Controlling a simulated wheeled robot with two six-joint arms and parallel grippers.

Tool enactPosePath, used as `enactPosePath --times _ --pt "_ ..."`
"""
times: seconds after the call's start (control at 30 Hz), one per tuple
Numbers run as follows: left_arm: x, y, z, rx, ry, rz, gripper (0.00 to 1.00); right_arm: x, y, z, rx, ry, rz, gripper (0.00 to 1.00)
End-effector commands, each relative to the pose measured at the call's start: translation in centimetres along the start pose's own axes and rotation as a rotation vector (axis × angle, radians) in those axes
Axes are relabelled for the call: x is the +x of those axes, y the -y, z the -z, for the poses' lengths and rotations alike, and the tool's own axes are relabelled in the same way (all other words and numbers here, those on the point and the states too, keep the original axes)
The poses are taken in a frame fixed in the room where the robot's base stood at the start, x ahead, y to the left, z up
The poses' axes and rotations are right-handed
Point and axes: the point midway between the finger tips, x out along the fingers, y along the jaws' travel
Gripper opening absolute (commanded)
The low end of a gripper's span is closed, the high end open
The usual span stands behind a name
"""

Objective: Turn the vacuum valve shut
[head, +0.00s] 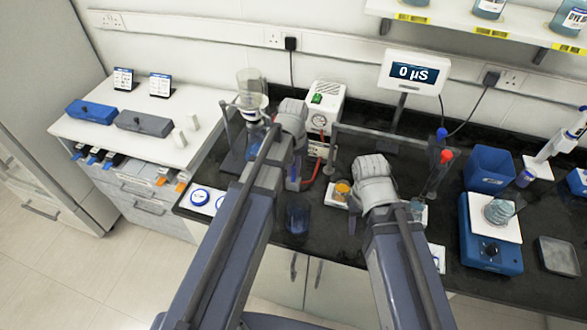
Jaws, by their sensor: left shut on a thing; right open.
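The white vacuum pump (326,102) with a green switch and a round dial stands at the back of the black bench. A red hose (311,186) runs down in front of it. My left gripper (299,178) points down beside this hose, under its wrist. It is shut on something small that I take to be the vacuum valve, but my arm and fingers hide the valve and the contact. My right arm's wrist (375,178) is over the bench, right of a yellow-filled cup (342,189). My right gripper is open; its fingertips are mostly hidden.
A clear column (252,88) on a stand is left of my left wrist. A blue beaker (298,217) stands near the front edge. A stand with red (447,156) and blue tops is close to my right wrist.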

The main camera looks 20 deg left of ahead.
Motion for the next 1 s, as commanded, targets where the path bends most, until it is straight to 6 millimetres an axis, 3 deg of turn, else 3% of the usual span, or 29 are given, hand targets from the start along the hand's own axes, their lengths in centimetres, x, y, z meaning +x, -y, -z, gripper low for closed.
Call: enactPosePath --times 0.4,1.0 --pt "0.01 0.00 -0.02 0.219 0.000 0.000 0.00 0.01 0.00 0.00 0.000 0.000 0.000 0.50" --pt "0.01 0.00 -0.03 0.270 0.001 0.000 0.00 0.01 0.00 0.00 0.000 0.000 0.000 0.50"
